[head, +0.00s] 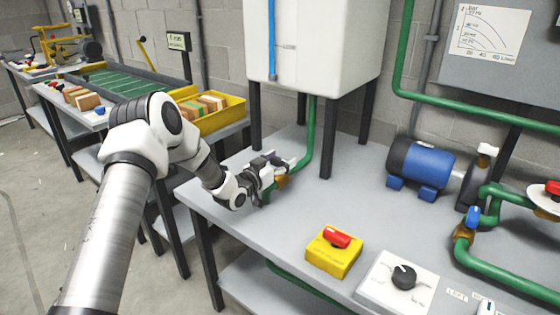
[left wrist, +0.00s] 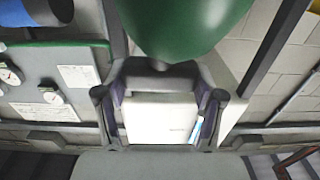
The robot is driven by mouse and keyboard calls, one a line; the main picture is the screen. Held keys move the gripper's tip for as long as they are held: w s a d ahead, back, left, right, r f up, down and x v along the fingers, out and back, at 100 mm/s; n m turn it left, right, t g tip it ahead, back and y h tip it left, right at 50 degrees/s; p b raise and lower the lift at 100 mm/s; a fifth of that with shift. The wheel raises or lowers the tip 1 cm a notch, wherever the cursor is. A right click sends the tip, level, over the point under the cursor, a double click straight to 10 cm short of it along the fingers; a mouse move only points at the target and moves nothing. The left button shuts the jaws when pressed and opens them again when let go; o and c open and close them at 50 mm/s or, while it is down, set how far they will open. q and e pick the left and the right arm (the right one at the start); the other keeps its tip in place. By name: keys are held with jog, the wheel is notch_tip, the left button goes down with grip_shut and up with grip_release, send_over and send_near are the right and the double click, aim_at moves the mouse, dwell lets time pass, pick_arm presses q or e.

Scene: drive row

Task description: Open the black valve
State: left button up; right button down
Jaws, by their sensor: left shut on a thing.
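My left gripper (head: 270,172) is at the green pipe (head: 310,135) that comes down under the white tank. It is shut at a small brass valve body (head: 283,181) on the bench. The black valve handle is not clearly visible, as the gripper's own dark fingers cover that spot. In the left wrist view the left gripper (left wrist: 160,105) has a finger on each side, and a large green rounded shape (left wrist: 185,25) fills the top close to the camera. The right gripper is not in view.
The white tank (head: 315,45) stands on dark legs above the bench (head: 300,215). To the right are a yellow box with a red switch (head: 334,255), a dial box (head: 395,280), a blue motor (head: 422,165), and a blue-handled valve (head: 472,218). A yellow bin (head: 225,118) stands left.

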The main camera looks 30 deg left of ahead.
pick_arm(q)
jog(key=shift+n+y, duration=0.3)
jog(key=shift+y, duration=0.1)
jog(key=n+y, duration=0.3)
jog(key=y, duration=0.2)
jog(key=shift+d+g+b, duration=0.1)
jog(key=shift+g+b, duration=0.2)
jog(key=shift+b, duration=0.1)
jog(key=shift+n+g+y, duration=0.6)
jog(key=shift+n+y, duration=0.4)
jog(key=shift+y, duration=0.35)
jog(key=shift+n+g+y, duration=0.6)
jog(key=shift+n+y, duration=0.4)
jog(key=shift+y, duration=0.35)
jog(key=o, duration=1.2)
jog(key=shift+c, duration=0.2)
